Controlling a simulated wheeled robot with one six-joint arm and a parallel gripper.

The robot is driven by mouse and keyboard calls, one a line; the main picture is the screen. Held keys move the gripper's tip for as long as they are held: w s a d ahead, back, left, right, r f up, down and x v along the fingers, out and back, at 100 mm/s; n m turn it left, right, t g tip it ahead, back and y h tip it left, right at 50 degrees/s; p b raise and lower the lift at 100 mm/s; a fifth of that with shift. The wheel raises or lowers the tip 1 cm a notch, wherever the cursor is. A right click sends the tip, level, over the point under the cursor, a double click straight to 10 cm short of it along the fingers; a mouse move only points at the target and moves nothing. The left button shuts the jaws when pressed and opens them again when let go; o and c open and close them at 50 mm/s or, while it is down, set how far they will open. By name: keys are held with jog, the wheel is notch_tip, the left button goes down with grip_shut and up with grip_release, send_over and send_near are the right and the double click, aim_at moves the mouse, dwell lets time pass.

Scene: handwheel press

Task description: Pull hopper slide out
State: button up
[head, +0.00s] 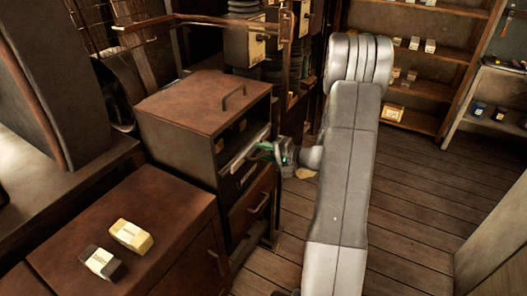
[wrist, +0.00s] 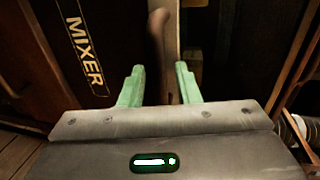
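The hopper slide appears to be the pale, flat strip (head: 246,152) across the front of a brown cabinet in the head view. In the wrist view a pale upright strip (wrist: 165,55) with a brown, rounded handle-like piece (wrist: 157,24) runs between my fingers. My gripper (head: 266,151) has green fingers and is at the cabinet's front, by the right end of the strip. In the wrist view my gripper (wrist: 160,84) is open, its fingers on either side of the strip with gaps showing. I cannot tell whether either finger touches it.
A dark panel marked MIXER (wrist: 85,45) is beside the strip. Below the slide is a drawer with a bar handle (head: 258,203); the cabinet top has another handle (head: 234,97). Two small blocks (head: 131,235) lie on a nearer cabinet. Wooden floor (head: 425,190) is open at right.

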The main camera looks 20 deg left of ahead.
jog(key=shift+c, duration=0.4)
grip_shut()
jog(key=shift+d, duration=0.1)
